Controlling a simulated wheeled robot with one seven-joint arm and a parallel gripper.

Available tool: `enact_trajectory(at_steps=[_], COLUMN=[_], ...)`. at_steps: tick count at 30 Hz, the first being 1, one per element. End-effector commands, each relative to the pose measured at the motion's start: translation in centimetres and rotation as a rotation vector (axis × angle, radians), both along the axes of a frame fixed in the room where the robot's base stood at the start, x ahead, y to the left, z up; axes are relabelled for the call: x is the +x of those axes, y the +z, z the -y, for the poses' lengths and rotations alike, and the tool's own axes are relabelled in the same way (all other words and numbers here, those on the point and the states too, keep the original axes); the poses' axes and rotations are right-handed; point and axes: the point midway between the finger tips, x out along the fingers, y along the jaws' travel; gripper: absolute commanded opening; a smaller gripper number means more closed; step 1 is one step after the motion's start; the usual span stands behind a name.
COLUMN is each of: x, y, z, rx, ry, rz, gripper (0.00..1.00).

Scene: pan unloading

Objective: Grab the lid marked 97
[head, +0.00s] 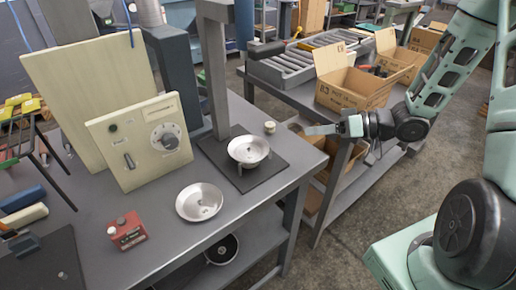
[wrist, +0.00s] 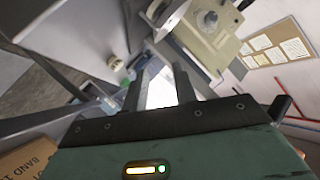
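No number 97 is legible in either view, so I cannot tell which piece is the marked lid. A shallow round metal dish (head: 200,203) lies on the grey workbench, with a small unreadable detail at its middle. A second round metal pan (head: 249,151) sits raised on a small stand over a dark plate. My gripper (head: 318,130) is in the air right of the bench, apart from both round pieces. In the wrist view my gripper (wrist: 159,88) has its two fingers apart, with nothing seen held between them.
A pale panel box with a dial (head: 145,140) stands behind the dish. A red box (head: 127,231) is left of it. A small pale cylinder (head: 270,127) is near the pan. A post rises behind the pan. Cardboard boxes (head: 352,88) stand on the right table. A dark round item (head: 222,249) is below.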

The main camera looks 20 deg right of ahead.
Motion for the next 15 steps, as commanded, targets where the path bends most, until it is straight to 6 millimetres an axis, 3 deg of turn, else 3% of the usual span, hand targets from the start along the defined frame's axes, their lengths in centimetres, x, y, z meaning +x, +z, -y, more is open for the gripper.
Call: enact_trajectory(at_steps=[9,15], x=[3.6,5.2], y=[-2.1,-3.0], z=[-5.4,-7.6], rx=[-0.001,-0.004], ry=[0.005,0.002], rz=[-0.001,0.000], gripper=[0.28,0.28])
